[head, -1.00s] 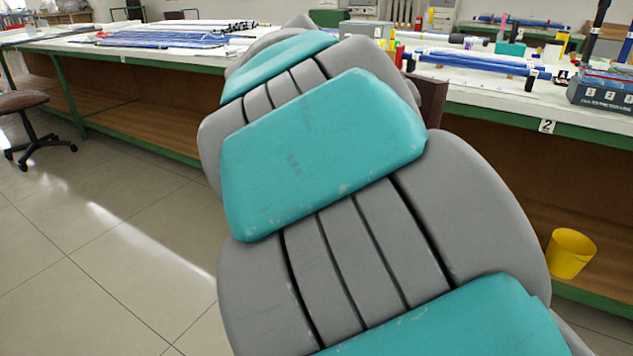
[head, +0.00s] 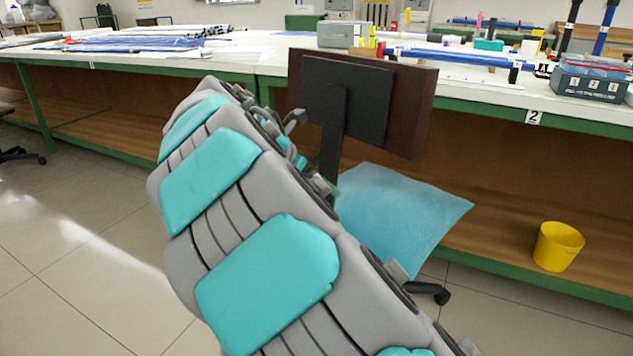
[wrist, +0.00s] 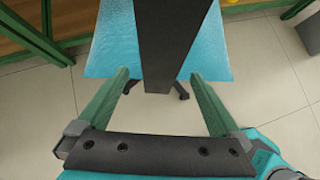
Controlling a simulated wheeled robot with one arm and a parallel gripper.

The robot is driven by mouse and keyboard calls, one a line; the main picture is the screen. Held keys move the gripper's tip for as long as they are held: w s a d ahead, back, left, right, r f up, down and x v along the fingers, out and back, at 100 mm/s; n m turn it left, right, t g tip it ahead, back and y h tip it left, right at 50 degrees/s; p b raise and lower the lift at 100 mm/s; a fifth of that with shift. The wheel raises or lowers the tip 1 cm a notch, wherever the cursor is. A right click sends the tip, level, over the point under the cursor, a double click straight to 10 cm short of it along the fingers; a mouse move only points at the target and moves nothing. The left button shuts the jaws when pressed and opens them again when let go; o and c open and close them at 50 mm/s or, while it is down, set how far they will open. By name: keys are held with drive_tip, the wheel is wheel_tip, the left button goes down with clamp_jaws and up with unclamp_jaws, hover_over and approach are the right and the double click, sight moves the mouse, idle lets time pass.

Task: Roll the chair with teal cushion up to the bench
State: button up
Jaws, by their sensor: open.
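The chair stands in front of the bench, its dark brown backrest (head: 415,105) toward me on a black post (head: 331,140). Its teal cushion (head: 405,215) shows beyond the post, its far part near the bench's lower shelf. In the wrist view the post (wrist: 160,45) runs between the two green fingers of my gripper (wrist: 160,78). The fingers are apart, with a gap showing on each side of the post. The cushion (wrist: 105,50) lies beyond them. In the head view my arm hides the lower left of the chair and most of the gripper.
The long white-topped bench (head: 470,88) with green frame crosses the view, carrying rods and boxes. A yellow bucket (head: 558,246) stands at its lower right. Another chair's base (head: 22,155) is at the left edge. The tiled floor at left is clear.

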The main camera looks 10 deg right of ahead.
drive_tip(key=x, duration=0.7)
drive_tip(key=shift+d+f+b, duration=0.25)
drive_tip(key=shift+b, duration=0.2)
drive_tip(key=shift+w, duration=0.1)
drive_tip(key=shift+c, duration=0.2)
clamp_jaws()
idle(0.5)
